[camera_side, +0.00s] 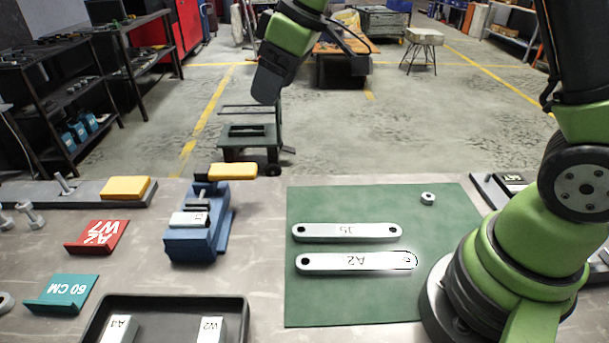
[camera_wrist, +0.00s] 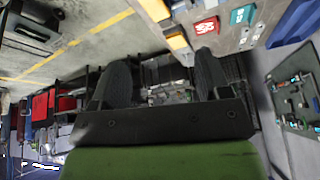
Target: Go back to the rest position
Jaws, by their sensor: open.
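My gripper (camera_side: 266,96) hangs high above the far side of the bench in the side view, well clear of everything on it. In the wrist view its two dark fingers (camera_wrist: 162,76) stand wide apart with nothing between them. Two galvanized brackets lie flat on the green mat (camera_side: 330,309): one marked J5 (camera_side: 325,232) and one marked A2 (camera_side: 335,262). They lie roughly parallel and apart. A small nut (camera_side: 428,198) sits at the mat's back right.
A blue vise (camera_side: 198,243) with a yellow-topped part stands left of the mat. A black tray (camera_side: 180,301) with brackets marked A4 and W2 is at the front. A red sign (camera_side: 97,237), a teal sign (camera_side: 62,292) and bolts (camera_side: 30,214) lie at left.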

